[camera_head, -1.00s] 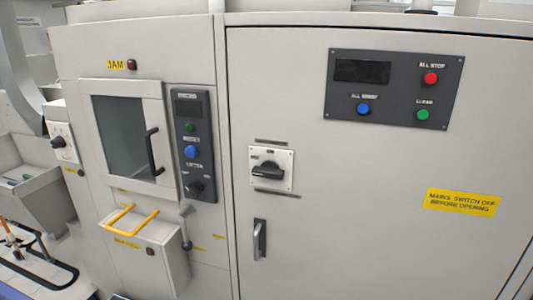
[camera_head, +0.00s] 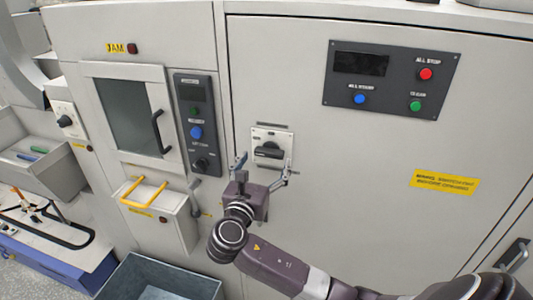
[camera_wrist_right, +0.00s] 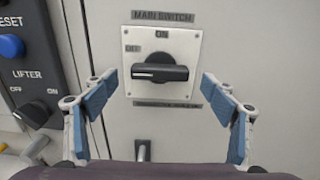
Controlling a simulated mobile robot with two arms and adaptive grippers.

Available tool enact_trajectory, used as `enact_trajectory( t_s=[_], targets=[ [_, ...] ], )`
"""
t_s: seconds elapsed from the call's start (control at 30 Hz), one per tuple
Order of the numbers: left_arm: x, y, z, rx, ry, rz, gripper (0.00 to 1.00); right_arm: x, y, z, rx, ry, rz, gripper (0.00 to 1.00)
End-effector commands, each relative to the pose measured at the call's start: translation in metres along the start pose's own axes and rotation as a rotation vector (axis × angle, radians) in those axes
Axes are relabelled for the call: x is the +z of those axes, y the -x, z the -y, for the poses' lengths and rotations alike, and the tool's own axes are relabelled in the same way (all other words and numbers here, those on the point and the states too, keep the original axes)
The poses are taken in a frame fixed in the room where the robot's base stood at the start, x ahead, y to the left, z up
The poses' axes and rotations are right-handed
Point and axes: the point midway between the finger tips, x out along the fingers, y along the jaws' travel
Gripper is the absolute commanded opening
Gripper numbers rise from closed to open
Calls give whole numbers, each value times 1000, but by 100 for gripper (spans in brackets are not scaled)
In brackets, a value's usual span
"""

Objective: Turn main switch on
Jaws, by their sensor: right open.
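The main switch is a black rotary handle (camera_wrist_right: 160,72) on a white square plate (camera_wrist_right: 187,44), fixed to the cabinet door. In the right wrist view its handle lies level, with OFF marked at its left and ON above. The switch also shows in the head view (camera_head: 268,150). My right gripper (camera_wrist_right: 160,100) is open, with blue-padded fingers on either side of the plate's lower half, apart from the handle. In the head view the right gripper (camera_head: 262,170) is just below and in front of the switch. My left gripper is not in view.
A dark control panel (camera_head: 340,90) with buttons is at the upper right of the door. The LIFTER panel (camera_head: 180,130) and a yellow-handled drawer (camera_head: 180,212) are to the left. A grey bin (camera_head: 190,275) stands below. The door around the switch is largely clear.

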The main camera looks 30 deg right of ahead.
Motion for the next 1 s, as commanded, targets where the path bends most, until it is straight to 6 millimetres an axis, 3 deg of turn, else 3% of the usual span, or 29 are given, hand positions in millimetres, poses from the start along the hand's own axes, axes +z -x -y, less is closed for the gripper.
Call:
enact_trajectory(
  t_s=[0.2,0.47,0.83,1.0],
  targets=[
    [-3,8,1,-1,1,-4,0,0,-19,0,0,0,-1,78],
    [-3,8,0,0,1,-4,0,-1,-20,0,1,-2,-1,78],
    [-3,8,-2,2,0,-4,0,-1,-20,0,1,-1,-1,39],
    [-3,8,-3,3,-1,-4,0,-1,-20,0,0,-7,-2,36]
  ],
)
